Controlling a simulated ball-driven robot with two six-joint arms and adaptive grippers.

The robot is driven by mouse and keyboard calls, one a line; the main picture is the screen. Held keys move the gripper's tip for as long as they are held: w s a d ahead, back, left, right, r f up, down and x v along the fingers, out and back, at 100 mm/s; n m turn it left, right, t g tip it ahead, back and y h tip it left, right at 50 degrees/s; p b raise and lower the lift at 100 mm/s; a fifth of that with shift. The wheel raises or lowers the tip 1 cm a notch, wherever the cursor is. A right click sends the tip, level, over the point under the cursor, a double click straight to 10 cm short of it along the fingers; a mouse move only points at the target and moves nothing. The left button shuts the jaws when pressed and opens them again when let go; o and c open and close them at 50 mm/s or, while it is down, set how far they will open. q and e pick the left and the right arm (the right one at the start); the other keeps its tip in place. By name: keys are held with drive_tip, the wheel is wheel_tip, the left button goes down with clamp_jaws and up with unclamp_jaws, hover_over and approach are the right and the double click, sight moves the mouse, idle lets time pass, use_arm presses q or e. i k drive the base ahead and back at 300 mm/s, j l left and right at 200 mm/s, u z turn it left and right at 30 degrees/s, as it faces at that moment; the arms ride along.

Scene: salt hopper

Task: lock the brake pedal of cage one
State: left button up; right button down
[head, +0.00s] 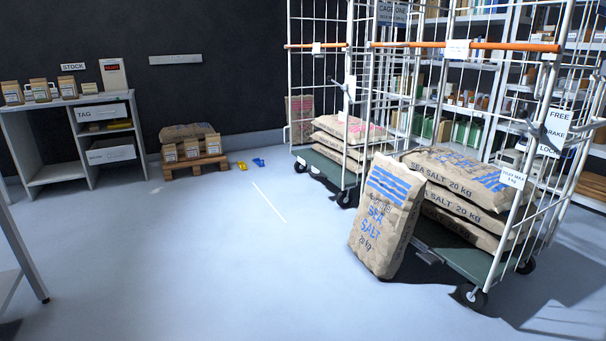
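A sign reading CAGE ONE (392,12) hangs high at the top, where two wire roll cages overlap; I cannot tell for certain which it is fixed to. The nearer cage (457,252) at the right has a green deck, orange bars and stacked sea salt sacks (455,210). A small dark grey plate (428,256) low at its deck edge may be the pedal; its position is unclear. A FREE label (560,121) and a LOCK label (548,151) are on its right side, by a grey lever (541,133). Neither gripper is in view.
A sea salt sack (385,215) leans upright on the floor against the nearer cage. The farther cage (325,168) holds more sacks. A pallet with sacks (193,164) and yellow and blue items (250,163) lie near the back wall. The floor at centre left is clear.

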sight(320, 175)
drive_tip(key=i+u, duration=0.15)
drive_tip(key=i, duration=2.45)
drive_tip(key=i+u, duration=0.15)
drive_tip(key=i, duration=0.35)
drive_tip(key=i+l+u, duration=0.15)
drive_tip(key=i, duration=0.3)
drive_tip(key=i+l+u, duration=0.1)
drive_tip(key=i, duration=0.4)
drive_tip(key=i+l+u, duration=0.15)
drive_tip(key=i+l, duration=0.15)
drive_tip(key=i, duration=0.15)
drive_tip(key=i+l+u, duration=0.15)
drive_tip(key=i, duration=0.3)
drive_tip(key=l, duration=0.1)
